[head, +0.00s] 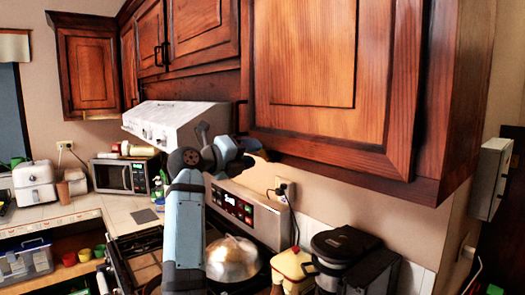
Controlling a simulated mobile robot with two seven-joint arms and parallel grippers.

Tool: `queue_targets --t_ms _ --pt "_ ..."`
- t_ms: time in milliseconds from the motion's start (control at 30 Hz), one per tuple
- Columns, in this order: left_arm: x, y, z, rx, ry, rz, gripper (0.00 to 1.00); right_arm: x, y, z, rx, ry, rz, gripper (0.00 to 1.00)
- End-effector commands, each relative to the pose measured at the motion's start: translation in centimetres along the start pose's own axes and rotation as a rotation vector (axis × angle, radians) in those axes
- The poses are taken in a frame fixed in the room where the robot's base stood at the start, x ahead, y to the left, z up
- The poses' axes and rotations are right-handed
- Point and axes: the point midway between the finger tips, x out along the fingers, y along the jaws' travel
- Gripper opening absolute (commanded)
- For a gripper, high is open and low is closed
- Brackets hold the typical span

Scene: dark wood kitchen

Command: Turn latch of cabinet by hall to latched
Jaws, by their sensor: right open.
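A large wooden wall cabinet (318,60) fills the upper right, its door seen from below and looking closed. A dark fitting (240,104) shows by the door's lower left edge; I cannot tell if it is the latch or a handle. A grey box (490,178) is mounted on the wall at the far right. My right arm rises from the bottom centre. Its gripper (254,150) is open and empty beside the cabinet's lower left corner, partly hidden by my own wrist. I cannot tell whether it touches the cabinet. My left gripper is out of view.
Below are a stove with a silver domed lid (233,259), a control panel (236,205), a yellow container (292,268) and a black coffee maker (345,250). A white range hood (178,122) is behind my arm. A microwave (125,175) stands further back left.

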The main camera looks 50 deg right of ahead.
Motion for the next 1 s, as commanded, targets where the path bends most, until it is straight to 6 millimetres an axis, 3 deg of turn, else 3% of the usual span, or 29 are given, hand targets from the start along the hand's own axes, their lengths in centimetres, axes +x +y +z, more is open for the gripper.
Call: queue_targets --t_ms 533,567,733,1000 --pt "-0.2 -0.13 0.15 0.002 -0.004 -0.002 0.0 0.62 -0.07 -0.18 0.0 -0.003 0.002 0.44" --pt "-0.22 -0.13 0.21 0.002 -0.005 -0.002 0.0 0.62 -0.07 -0.18 0.0 -0.003 0.002 0.41" --pt "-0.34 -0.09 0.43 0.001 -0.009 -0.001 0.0 0.62 -0.07 -0.18 0.0 -0.003 0.002 0.02" --pt "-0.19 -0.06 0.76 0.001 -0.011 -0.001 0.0 0.62 0.0 -0.23 0.012 -0.002 0.002 0.0"
